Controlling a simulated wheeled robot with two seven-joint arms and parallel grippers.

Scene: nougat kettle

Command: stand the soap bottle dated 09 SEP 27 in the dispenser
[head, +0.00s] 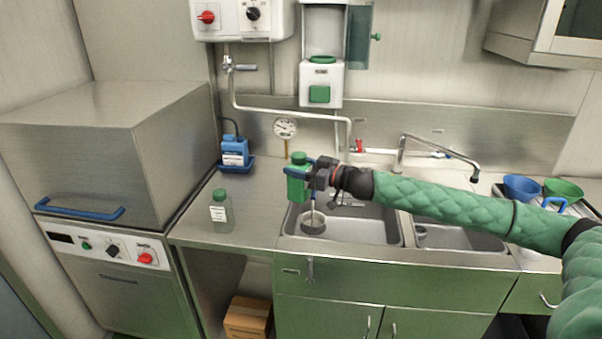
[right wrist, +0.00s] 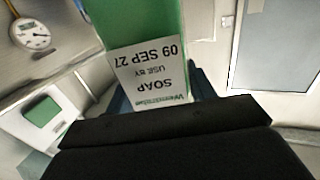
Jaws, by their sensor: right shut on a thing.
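My right gripper (head: 304,171) is shut on a green soap bottle (head: 297,188) with a green cap, held upright above the left sink basin. In the right wrist view the held bottle (right wrist: 138,20) shows an upside-down label (right wrist: 152,72) reading SOAP, USE BY 09 SEP 27. The white dispenser (head: 319,89) with a green push button hangs on the wall, above and beyond the held bottle. Its upper bay looks empty, and its cover (head: 359,38) is swung open to the right. The dispenser also shows in the right wrist view (right wrist: 62,118). My left gripper is out of view.
Another green-capped bottle (head: 221,214) stands on the counter, its label too small to read. A blue container (head: 234,151) stands behind it. A pipe (head: 285,108), gauge (head: 285,128) and faucet (head: 430,142) line the wall.

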